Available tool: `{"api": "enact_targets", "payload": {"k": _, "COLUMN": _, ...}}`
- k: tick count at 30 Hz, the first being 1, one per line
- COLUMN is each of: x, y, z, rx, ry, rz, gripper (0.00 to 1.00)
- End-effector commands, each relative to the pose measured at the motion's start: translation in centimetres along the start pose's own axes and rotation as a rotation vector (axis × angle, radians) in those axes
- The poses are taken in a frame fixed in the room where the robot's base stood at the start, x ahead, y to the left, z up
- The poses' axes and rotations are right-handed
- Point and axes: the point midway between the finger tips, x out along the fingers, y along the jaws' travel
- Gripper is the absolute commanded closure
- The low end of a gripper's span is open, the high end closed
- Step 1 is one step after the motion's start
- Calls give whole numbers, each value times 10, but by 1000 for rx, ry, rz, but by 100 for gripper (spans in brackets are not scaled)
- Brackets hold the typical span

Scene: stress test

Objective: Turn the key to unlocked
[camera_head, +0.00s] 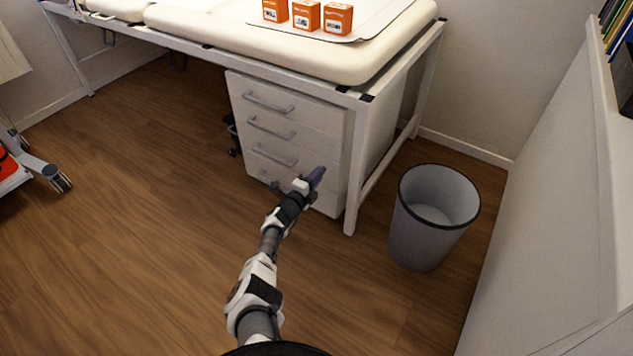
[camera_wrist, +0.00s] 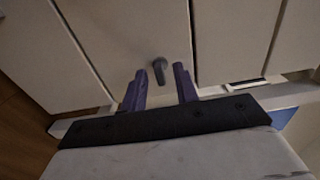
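A small grey key-like peg (camera_wrist: 160,66) sticks out from a pale panel in the wrist view. I cannot tell whether it is turned to locked or unlocked. My gripper (camera_wrist: 160,76) is open, with one purple finger on each side of the peg and a gap to each. The peg sits between the fingertips or just beyond them. In the head view my gripper (camera_head: 296,181) is at the lower drawers of a white drawer cabinet (camera_head: 335,150). The key cannot be made out there; my gripper covers part of the bottom drawer.
The cabinet stands under a padded couch (camera_head: 240,38) on a white frame. Several orange boxes (camera_head: 306,17) sit on top. A grey bin (camera_head: 432,220) stands to the right of the cabinet. The wooden floor to the left is clear, apart from a caster wheel (camera_head: 60,182) at the far left.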

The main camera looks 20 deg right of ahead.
Motion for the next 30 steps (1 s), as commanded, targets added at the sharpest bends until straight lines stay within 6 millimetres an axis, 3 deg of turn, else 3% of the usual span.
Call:
{"api": "enact_targets", "payload": {"k": 9, "x": 2, "y": 0, "z": 0, "rx": -1, "ry": -1, "rz": 0, "gripper": 70}}
{"api": "enact_targets", "payload": {"k": 16, "x": 2, "y": 0, "z": 0, "rx": -1, "ry": -1, "rz": 0, "gripper": 100}}
{"api": "enact_targets", "payload": {"k": 30, "x": 2, "y": 0, "z": 0, "rx": -59, "ry": 0, "rz": -1, "gripper": 100}}
